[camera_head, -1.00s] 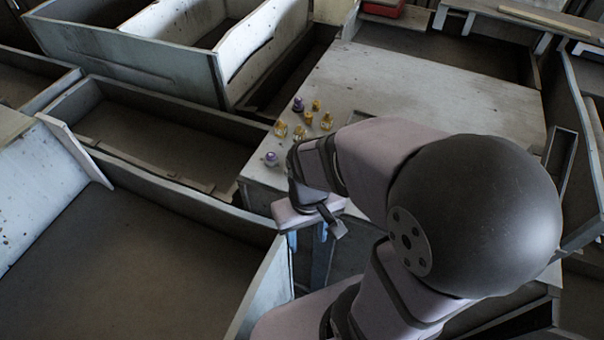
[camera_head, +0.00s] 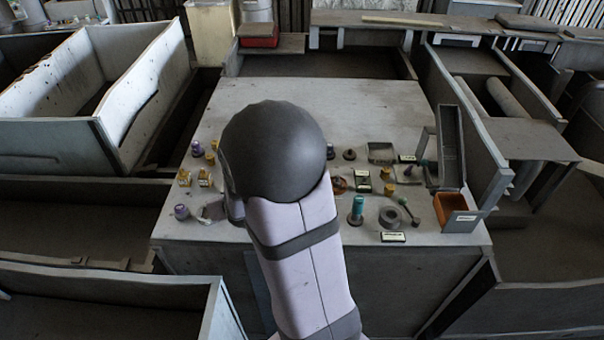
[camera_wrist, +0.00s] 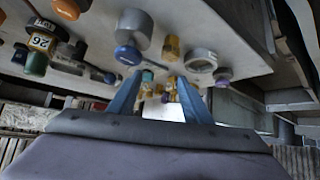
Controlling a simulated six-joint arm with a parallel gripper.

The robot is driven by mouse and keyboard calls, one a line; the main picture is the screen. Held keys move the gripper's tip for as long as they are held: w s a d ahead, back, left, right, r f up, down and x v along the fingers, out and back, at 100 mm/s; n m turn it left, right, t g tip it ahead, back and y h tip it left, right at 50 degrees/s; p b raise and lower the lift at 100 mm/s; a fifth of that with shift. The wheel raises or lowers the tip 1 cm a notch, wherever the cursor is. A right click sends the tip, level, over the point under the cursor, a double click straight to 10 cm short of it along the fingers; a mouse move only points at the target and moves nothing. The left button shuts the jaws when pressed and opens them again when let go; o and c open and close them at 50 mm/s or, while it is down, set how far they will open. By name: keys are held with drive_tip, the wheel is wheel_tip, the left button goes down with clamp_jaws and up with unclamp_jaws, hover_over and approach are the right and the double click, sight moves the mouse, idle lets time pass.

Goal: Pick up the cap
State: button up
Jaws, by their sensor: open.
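I cannot tell for sure which piece is the cap. Small purple-topped pieces stand on the left of the worktop in the head view, one near the front edge (camera_head: 181,211) and one farther back (camera_head: 196,149). A dark round piece (camera_head: 349,154) and a grey ring (camera_head: 389,217) lie to the right of my arm. My gripper (camera_wrist: 161,80) shows in the wrist view with its blue fingers apart. Small brass and teal pieces show beyond and between the fingertips, and nothing is clearly held.
The worktop (camera_head: 290,95) is bare toward the back. Brass fittings (camera_head: 205,178) stand left of my arm. A teal cylinder (camera_head: 357,210), an orange-fronted box (camera_head: 455,212) and a tall grey bin (camera_head: 449,150) stand right. Walled grey bins flank the worktop.

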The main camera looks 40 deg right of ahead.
drive_tip(key=s+d+m+h, duration=0.1)
drive_tip(key=d, duration=0.2)
drive_tip(key=s+d+m+h, duration=0.1)
drive_tip(key=d+h, duration=0.1)
drive_tip(key=d, duration=0.1)
drive_tip(key=d+m+h+p, duration=0.1)
drive_tip(key=d+m, duration=0.1)
drive_tip(key=d, duration=0.1)
drive_tip(key=shift+s+d+r, duration=0.15)
drive_tip(key=shift+s+r, duration=0.15)
drive_tip(key=shift+s, duration=0.1)
drive_tip(key=shift+s+d+r+m+g+h+p, duration=0.15)
drive_tip(key=shift+s+d+m+h, duration=0.4)
drive_tip(key=shift+d, duration=0.75)
drive_tip(key=shift+s+d+r+m+g+h+p, duration=0.1)
drive_tip(key=shift+s+d+m+g+h+p, duration=0.15)
drive_tip(key=shift+s+d+h, duration=0.8)
drive_tip(key=shift+s+d+r+m+g+h+p, duration=0.1)
drive_tip(key=shift+s+d+m+h, duration=0.3)
drive_tip(key=shift+d, duration=1.15)
drive_tip(key=shift+w+d, duration=0.1)
drive_tip(key=shift+w, duration=0.05)
drive_tip(key=shift+p+x, duration=1.25)
drive_tip(key=shift+x, duration=1.3)
clamp_jaws()
